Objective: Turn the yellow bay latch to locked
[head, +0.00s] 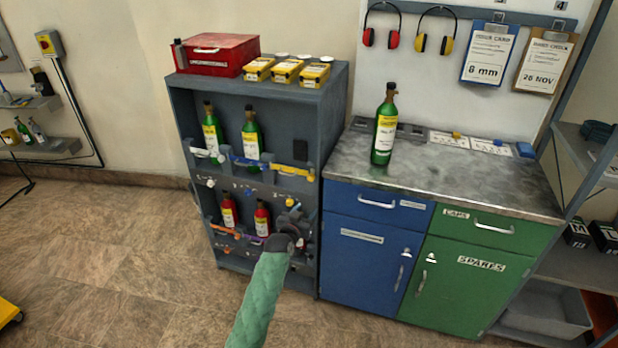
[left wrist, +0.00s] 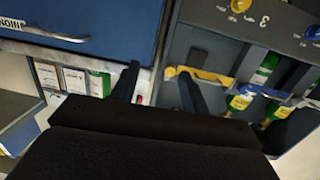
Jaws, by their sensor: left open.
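The yellow bay latch (head: 290,172) is a flat bar lying roughly level across the front of the right-hand upper bay of the grey rack (head: 335,140). No bottle shows behind it. A yellow knob (head: 289,202) sits below it. In the left wrist view, which is turned over, the yellow latch (left wrist: 205,76) lies close to one finger, and the yellow knob (left wrist: 240,5) is near the number 3. My left gripper (head: 292,222) is in front of the rack, below the latch. Its fingers (left wrist: 160,88) are apart and hold nothing. Contact with the latch cannot be told. My right gripper is not in view.
Green bottles (head: 251,138) stand in the other upper bays, behind a white latch (head: 205,153) and a blue latch (head: 245,162). Red bottles (head: 262,218) stand below. A blue cabinet (head: 365,255) adjoins the rack's right side. A green bottle (head: 385,130) stands on the worktop.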

